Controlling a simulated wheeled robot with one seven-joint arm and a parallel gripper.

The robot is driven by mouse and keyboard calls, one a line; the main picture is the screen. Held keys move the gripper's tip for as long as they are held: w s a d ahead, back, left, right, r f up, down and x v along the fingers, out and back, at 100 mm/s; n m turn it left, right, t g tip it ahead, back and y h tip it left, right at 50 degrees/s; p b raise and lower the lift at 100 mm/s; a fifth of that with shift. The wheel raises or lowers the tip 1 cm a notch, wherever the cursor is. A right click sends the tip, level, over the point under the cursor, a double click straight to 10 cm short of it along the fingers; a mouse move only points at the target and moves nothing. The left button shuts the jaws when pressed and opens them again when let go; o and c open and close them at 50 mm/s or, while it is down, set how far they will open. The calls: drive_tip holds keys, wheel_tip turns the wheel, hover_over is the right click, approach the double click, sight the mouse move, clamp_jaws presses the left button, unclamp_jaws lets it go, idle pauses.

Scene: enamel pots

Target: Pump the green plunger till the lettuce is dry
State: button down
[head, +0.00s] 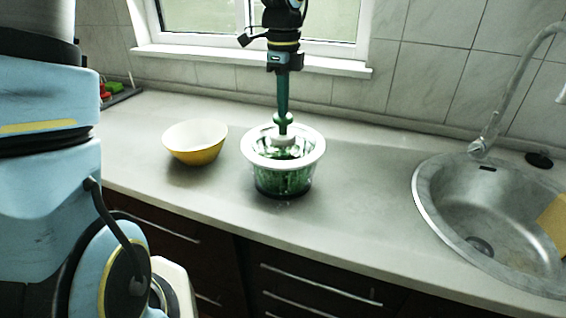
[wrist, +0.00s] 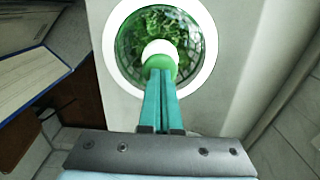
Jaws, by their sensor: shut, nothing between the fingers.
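A clear salad spinner (head: 283,178) with a white ring lid stands upright on the counter, and green lettuce (wrist: 142,28) shows through its lid in the wrist view. The green plunger (head: 284,121) rises from a white collar at the lid's centre; it also shows in the wrist view (wrist: 160,64). My gripper (head: 283,108) points down from above, its green fingers shut together with nothing between them. Its fingertips (wrist: 160,76) are at the plunger's top; I cannot tell whether they touch it. The fingers hide part of the plunger and lid.
A yellow bowl (head: 195,143), white inside, stands left of the spinner. A round metal sink (head: 440,200) with a tap (head: 497,125) is at the right. The counter (head: 360,185) between spinner and sink is clear. A window sill (head: 250,58) is behind.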

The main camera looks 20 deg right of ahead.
drive_tip(key=shift+r, duration=0.1)
idle(0.3)
drive_tip(key=shift+f+b, duration=1.05)
drive_tip(key=shift+f, duration=0.65)
wheel_tip(320, 180, up, 4)
drive_tip(key=p, duration=0.4)
drive_tip(key=shift+f, duration=0.2)
drive_tip(key=shift+f+b, duration=1.05)
drive_tip(key=shift+f, duration=0.75)
wheel_tip(320, 180, up, 4)
drive_tip(key=p, duration=0.4)
drive_tip(key=shift+f, duration=0.2)
